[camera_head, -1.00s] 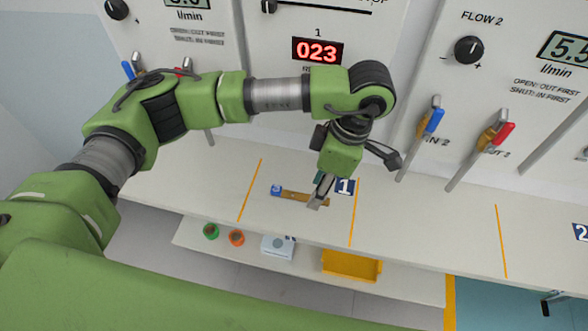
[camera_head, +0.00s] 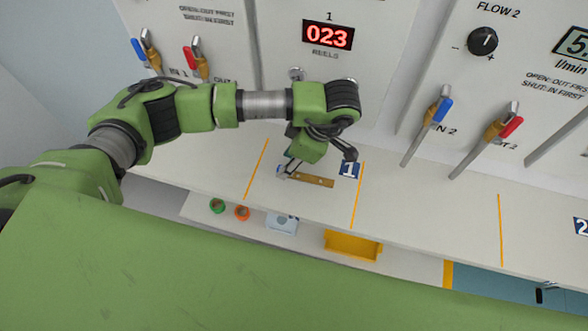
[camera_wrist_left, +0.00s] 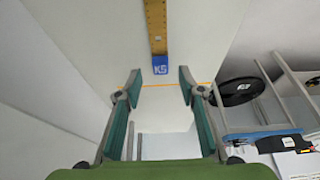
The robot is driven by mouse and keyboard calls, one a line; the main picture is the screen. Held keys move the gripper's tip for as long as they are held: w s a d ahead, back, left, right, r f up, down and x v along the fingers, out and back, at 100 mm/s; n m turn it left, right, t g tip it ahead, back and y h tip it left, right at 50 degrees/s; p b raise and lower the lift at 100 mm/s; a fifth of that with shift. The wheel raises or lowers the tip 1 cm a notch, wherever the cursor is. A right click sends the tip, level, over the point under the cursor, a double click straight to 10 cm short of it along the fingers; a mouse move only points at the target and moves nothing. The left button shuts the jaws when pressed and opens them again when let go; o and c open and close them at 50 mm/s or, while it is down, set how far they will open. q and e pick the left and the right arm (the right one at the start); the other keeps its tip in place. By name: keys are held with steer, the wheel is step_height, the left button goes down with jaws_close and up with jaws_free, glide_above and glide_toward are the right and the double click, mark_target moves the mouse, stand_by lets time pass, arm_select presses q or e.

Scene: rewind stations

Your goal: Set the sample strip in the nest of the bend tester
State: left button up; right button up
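A flat brown strip (camera_head: 314,180) with a blue end lies on the white bench beside the number 1 plate; I take it for the sample strip. In the left wrist view the strip (camera_wrist_left: 156,28) ends in a blue tag marked KS (camera_wrist_left: 160,65). My left gripper (camera_head: 287,171) is over the strip's left end and partly hides the blue tag. In the wrist view its two fingers (camera_wrist_left: 160,77) stand apart, one on each side of the blue end, with nothing between them gripped. I cannot pick out the bend tester for sure. My right gripper is not in view.
Below the bench front, a lower shelf holds a green ring (camera_head: 217,205), an orange ring (camera_head: 242,212), a pale blue box (camera_head: 282,223) and a yellow tray (camera_head: 352,245). Valve levers (camera_head: 430,122) stick out from the panel. The bench (camera_head: 430,210) right of the number plate is clear.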

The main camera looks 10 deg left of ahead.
mark_target(280, 168)
arm_select(q)
steer(key=shift+x, duration=1.15)
steer(key=shift+a+f+p, duration=0.25)
steer(key=shift+a+p, duration=0.05)
jaws_close()
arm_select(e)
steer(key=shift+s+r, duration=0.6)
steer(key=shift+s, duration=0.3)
arm_select(q)
steer(key=shift+d, duration=0.1)
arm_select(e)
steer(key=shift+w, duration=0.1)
